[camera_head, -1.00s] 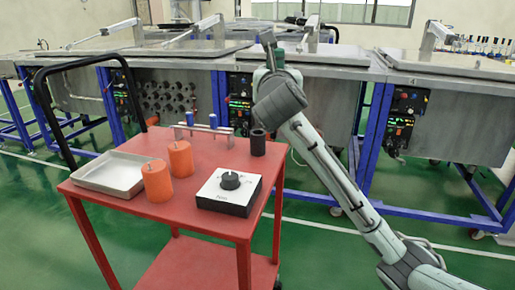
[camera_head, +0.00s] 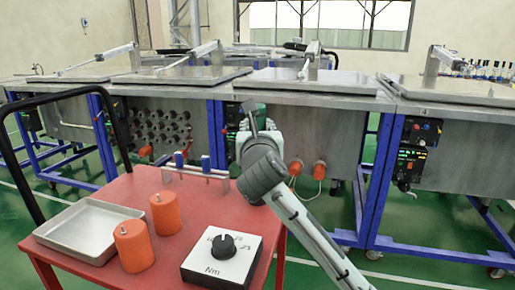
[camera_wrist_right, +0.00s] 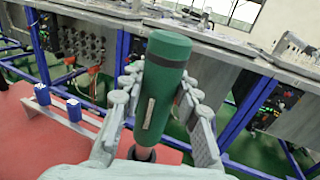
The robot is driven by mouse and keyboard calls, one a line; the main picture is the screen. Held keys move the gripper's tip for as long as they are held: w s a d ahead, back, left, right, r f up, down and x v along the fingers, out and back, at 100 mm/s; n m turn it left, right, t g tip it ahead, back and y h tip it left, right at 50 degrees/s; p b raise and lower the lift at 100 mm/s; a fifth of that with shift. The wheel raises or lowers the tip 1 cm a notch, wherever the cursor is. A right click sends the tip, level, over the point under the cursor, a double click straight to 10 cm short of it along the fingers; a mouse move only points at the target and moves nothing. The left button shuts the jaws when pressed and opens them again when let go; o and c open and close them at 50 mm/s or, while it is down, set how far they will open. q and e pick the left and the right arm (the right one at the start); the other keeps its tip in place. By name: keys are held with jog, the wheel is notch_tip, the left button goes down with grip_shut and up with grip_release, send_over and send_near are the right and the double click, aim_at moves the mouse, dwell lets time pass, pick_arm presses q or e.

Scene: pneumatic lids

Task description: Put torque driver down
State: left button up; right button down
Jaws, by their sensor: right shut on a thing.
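The torque driver is a green cylinder with a dark band and a light strip. It stands tilted between the fingers of my right gripper in the right wrist view (camera_wrist_right: 165,75). In the head view only a little green (camera_head: 245,108) shows beside the right gripper (camera_head: 248,128), above the red cart's far right part. The gripper is shut on the driver. A black round holder (camera_wrist_right: 143,153) lies in line below the driver's lower end; whether the tip is inside it I cannot tell. My arm hides the holder in the head view. My left gripper is not in view.
Steel benches (camera_head: 320,80) stand behind.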

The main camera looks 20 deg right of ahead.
notch_tip(320, 180, down, 3)
jog(key=shift+f, duration=0.4)
jog(key=shift+r, duration=0.1)
jog(key=c, duration=1.6)
grip_release()
jog(key=shift+f, duration=0.3)
jog(key=o, duration=0.5)
jog(key=shift+r, duration=0.2)
jog(key=shift+s+a, duration=0.1)
jog(key=shift+s, duration=0.25)
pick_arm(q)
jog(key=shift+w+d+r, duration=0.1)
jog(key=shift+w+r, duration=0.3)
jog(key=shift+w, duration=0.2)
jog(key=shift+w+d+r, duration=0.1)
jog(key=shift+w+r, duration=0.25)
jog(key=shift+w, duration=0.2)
pick_arm(e)
jog(key=v, duration=1.1)
jog(key=shift+s, duration=0.1)
